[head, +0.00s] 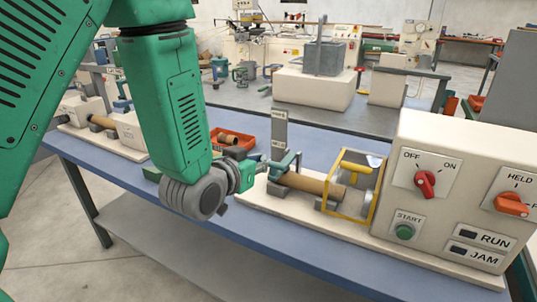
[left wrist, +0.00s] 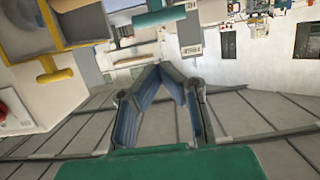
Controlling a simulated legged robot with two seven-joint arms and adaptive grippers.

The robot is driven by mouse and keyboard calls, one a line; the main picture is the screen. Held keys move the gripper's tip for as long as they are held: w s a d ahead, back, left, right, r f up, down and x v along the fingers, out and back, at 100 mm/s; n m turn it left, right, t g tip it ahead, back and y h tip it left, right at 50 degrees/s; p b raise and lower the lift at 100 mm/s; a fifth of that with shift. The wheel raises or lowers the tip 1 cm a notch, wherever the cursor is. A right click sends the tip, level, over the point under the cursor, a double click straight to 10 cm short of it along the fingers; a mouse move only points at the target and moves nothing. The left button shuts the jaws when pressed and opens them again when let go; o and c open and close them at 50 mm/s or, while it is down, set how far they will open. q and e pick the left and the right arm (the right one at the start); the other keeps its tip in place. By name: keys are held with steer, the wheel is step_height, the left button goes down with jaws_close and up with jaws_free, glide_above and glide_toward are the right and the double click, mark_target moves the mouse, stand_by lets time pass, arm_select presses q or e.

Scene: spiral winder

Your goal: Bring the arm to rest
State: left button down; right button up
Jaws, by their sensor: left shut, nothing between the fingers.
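My left arm (head: 165,95) comes in from the upper left and bends at a grey wrist joint over the front of the blue bench. My left gripper (head: 264,163) is partly hidden behind the wrist, near the left end of the winder. In the left wrist view its fingertips (left wrist: 172,68) meet with nothing between them. The winder (head: 450,170) stands at the right, with a brown tube (head: 305,182) and a yellow guard frame (head: 343,203). The guard also shows in the left wrist view (left wrist: 75,73). My right gripper is out of view.
The control box carries a red OFF/ON knob (head: 425,184), an orange knob (head: 511,204) and a green START button (head: 404,232). The RUN and JAM windows look dark. A labelled upright plate (head: 280,131) and an orange bin (head: 240,142) stand close to my gripper.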

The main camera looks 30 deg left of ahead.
arm_select(q)
steer(key=shift+s+r, duration=0.1)
steer(key=shift+s, duration=0.35)
steer(key=s+d+f+g, duration=0.1)
steer(key=s+f+g, duration=0.3)
steer(key=f, duration=0.5)
steer(key=s+d+f+g, duration=0.15)
steer(key=s+f, duration=0.35)
steer(key=f, duration=0.5)
steer(key=s+f+g, duration=0.4)
steer(key=s+f, duration=0.3)
steer(key=s, duration=0.3)
steer(key=s+f+m+g, duration=0.1)
steer(key=s+f+g, duration=0.3)
steer(key=s, duration=0.6)
step_height(320, 180, down, 3)
steer(key=shift+d+r+g+h, duration=0.15)
steer(key=shift+d+g+h, duration=0.05)
steer(key=shift+g+h, duration=0.2)
